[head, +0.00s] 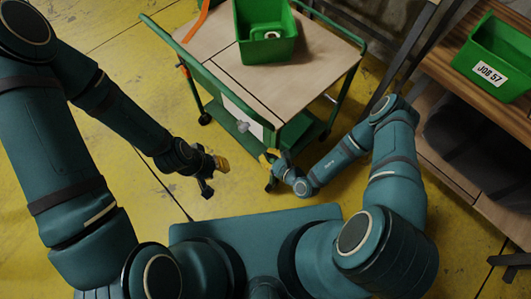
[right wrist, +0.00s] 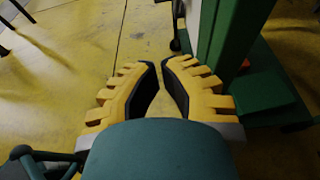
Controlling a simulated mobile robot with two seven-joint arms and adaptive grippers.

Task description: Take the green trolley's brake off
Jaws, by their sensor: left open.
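The green trolley (head: 222,89) stands at top centre in the head view, with wooden boards on top. Its green post (right wrist: 226,40) fills the upper right of the right wrist view. My right gripper (head: 267,158) is low at the trolley's near corner. In the right wrist view its yellow fingers (right wrist: 162,65) have tips close together, with floor visible between the pads and nothing held. My left gripper (head: 212,175) is open and empty above the floor, left of the trolley.
A green bin (head: 265,32) with a pale round item inside sits on the trolley. A wooden shelf unit (head: 453,70) at right holds a green bin (head: 496,58) labelled JOB 57 and stands close to my right arm. Yellow floor (head: 130,190) is clear left of the trolley.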

